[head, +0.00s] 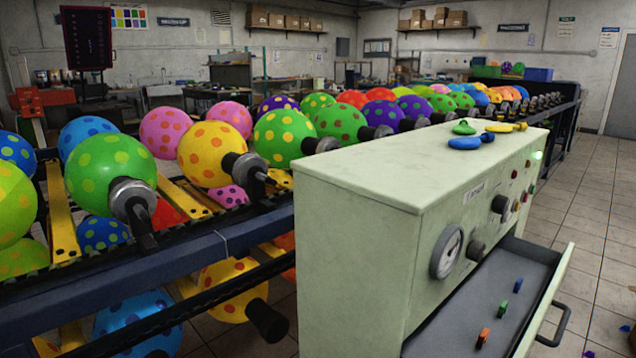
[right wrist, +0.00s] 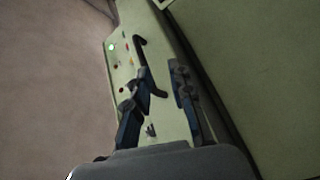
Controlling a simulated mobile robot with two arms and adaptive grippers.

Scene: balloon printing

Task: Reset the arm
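My right gripper (right wrist: 162,85) shows in the right wrist view with its two dark fingers spread apart. Nothing is held between them. A pale green surface with small coloured buttons (right wrist: 120,68) and a dark bent bar (right wrist: 143,52) lie beyond the fingers; I cannot tell how far off. Neither arm shows in the head view, and my left gripper is in no view. The pale green control cabinet (head: 365,235) stands at the right centre of the head view. Its drawer (head: 455,325) is pulled open.
Small orange, green and blue pieces lie in the drawer. Flat green, blue and yellow balloons (head: 465,143) lie on the cabinet top. A long rack (head: 200,255) of dotted balloons (head: 205,153) runs behind it. Tiled floor (head: 590,195) at the right is mostly clear.

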